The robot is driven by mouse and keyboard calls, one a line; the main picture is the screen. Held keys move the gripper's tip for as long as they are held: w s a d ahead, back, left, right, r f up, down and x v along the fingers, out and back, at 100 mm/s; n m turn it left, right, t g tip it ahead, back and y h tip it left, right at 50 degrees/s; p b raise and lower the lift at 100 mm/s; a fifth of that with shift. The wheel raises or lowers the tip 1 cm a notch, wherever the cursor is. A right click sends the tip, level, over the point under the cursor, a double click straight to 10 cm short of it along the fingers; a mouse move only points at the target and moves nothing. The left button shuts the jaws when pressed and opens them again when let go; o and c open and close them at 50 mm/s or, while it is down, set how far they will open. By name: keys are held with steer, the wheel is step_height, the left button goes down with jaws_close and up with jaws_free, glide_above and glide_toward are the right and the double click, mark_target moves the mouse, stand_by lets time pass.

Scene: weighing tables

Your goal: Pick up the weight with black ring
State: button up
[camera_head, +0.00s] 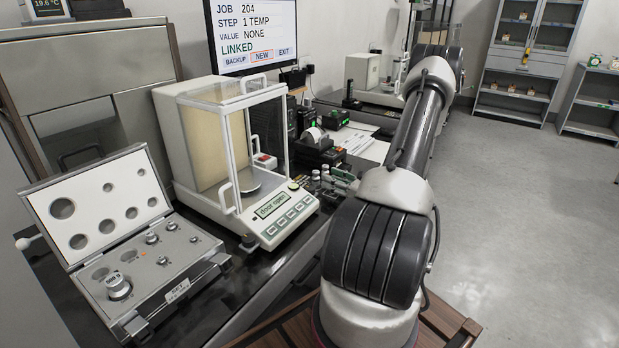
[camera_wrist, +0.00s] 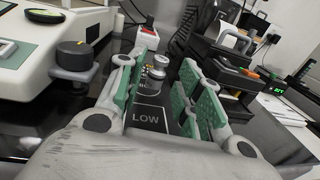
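My gripper (camera_wrist: 170,66) is open, with green pads on its two fingers. In the wrist view several small metal weights (camera_wrist: 154,77) stand on a dark mat (camera_wrist: 174,103) in the gap between the fingers. One shows a yellow ring; ring colours on the others are too small to tell, so I cannot pick out the black ring surely. The gripper does not visibly hold any of them. In the head view the gripper (camera_head: 341,183) is low beside the balance, with small weights (camera_head: 316,176) to its left.
An analytical balance (camera_head: 205,148) with a "door open" display stands left of my gripper. An open weight case (camera_head: 188,278) holding several metal weights lies on the black table. A label printer (camera_head: 318,151) is behind the gripper. A monitor stands at the back; the floor at right is clear.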

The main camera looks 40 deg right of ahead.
mark_target(316, 172)
steer(key=x, duration=0.7)
steer(key=shift+w+d, duration=0.15)
steer(key=shift+w, duration=0.15)
jaws_close()
